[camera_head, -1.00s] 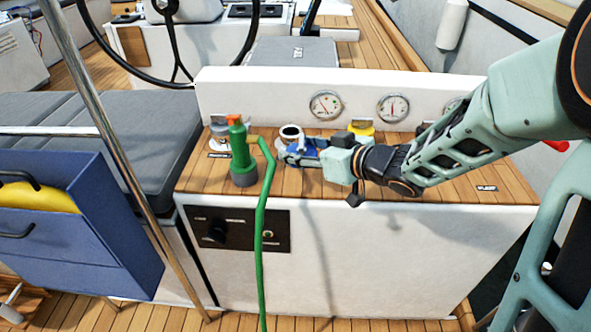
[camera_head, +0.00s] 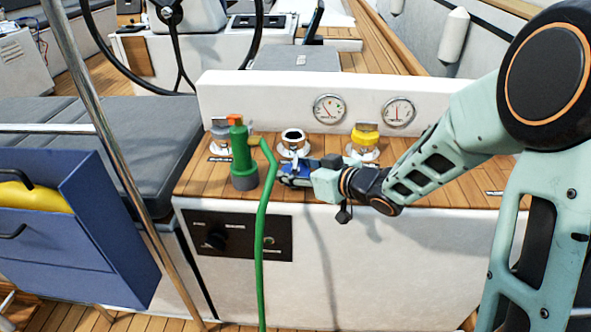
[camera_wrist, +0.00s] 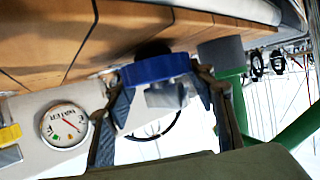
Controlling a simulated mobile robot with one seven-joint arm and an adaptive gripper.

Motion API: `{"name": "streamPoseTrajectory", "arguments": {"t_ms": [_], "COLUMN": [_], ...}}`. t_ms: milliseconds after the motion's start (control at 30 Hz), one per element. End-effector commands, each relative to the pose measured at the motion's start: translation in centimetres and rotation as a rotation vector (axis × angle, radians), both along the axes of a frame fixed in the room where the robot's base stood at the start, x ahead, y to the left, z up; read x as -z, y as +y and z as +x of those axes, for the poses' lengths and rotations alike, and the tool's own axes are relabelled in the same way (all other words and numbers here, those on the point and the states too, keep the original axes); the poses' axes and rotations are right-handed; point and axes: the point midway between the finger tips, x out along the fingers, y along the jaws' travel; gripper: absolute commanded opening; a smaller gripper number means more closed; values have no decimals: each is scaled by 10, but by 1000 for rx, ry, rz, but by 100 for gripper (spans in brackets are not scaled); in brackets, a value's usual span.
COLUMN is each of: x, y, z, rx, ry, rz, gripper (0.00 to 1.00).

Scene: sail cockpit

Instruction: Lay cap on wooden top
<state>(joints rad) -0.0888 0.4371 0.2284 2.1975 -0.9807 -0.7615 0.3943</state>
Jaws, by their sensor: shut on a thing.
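The blue cap (camera_wrist: 152,69) is between the fingers of my gripper (camera_wrist: 160,88) in the wrist view, with its grey tab towards the palm. Its dark underside faces the wooden top (camera_wrist: 40,45), very close to it; I cannot tell whether they touch. In the head view my gripper (camera_head: 298,174) is low over the front part of the wooden top (camera_head: 465,184), in front of an open white filler neck (camera_head: 293,141). The cap is mostly hidden there by my fingers.
A green nozzle (camera_head: 242,160) with a hose stands on the top just left of my gripper. A grey-capped filler (camera_head: 220,128) and a yellow-capped filler (camera_head: 365,137) flank the open neck. Gauges (camera_head: 329,108) line the panel behind. The front edge is near.

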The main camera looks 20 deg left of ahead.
Motion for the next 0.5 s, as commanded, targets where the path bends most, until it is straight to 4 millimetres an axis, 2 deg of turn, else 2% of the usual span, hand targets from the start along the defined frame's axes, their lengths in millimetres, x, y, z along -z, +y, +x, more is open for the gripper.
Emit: {"name": "streamPoseTrajectory", "arguments": {"t_ms": [33,67,200,500], "x": [3,2,2,0], "y": [0,0,0,0], "z": [0,0,0,0], "rx": [0,0,0,0], "ry": [0,1,1,0], "rz": [1,0,0,0], "gripper": [21,52,68,68]}}
